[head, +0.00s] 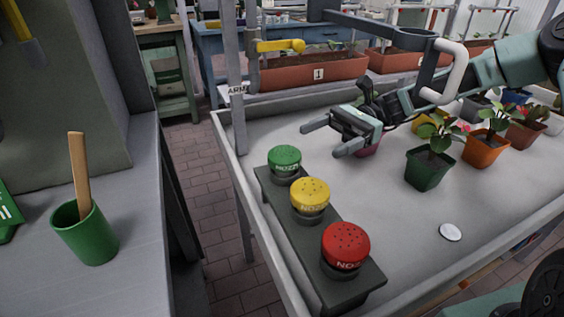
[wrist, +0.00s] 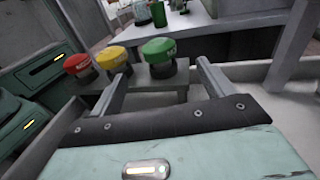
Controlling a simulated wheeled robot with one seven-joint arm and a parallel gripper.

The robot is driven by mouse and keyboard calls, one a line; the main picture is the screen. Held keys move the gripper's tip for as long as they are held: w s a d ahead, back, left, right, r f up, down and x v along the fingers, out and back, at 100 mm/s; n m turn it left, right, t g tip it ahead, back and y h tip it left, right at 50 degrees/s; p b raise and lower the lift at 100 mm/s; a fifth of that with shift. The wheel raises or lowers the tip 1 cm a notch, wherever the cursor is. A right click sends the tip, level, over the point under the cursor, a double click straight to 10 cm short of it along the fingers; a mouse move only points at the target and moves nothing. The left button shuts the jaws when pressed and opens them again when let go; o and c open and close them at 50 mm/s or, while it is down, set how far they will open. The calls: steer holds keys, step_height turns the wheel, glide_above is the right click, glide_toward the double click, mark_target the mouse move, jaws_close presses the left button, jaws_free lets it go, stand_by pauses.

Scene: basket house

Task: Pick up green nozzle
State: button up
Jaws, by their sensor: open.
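The green nozzle (head: 285,160) is a round cap with white lettering, upright at the far end of a dark stand (head: 368,283) in the head view. A yellow nozzle (head: 310,194) and a red nozzle (head: 346,244) stand in a row with it. My gripper (head: 319,139) is open and empty, to the right of the green nozzle and apart from it. In the wrist view the green nozzle (wrist: 159,50) shows between and beyond my two open fingers. The yellow nozzle (wrist: 111,58) is just left of it, beyond the left finger.
The stand is on a grey-white tray bench (head: 400,222) with a raised rim. Potted plants, including one in a dark green pot (head: 428,170), stand to the right. A metal post (head: 234,80) rises near the bench corner. A round white disc (head: 450,232) lies on the bench.

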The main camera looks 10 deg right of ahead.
glide_toward(271, 163)
steer(key=x, duration=0.2)
steer(key=shift+a+f, duration=0.2)
steer(key=shift+a, duration=0.2)
steer(key=shift+b+x, duration=0.45)
steer(key=shift+x, duration=2.6)
steer(key=shift+r, duration=0.15)
steer(key=c, duration=1.1)
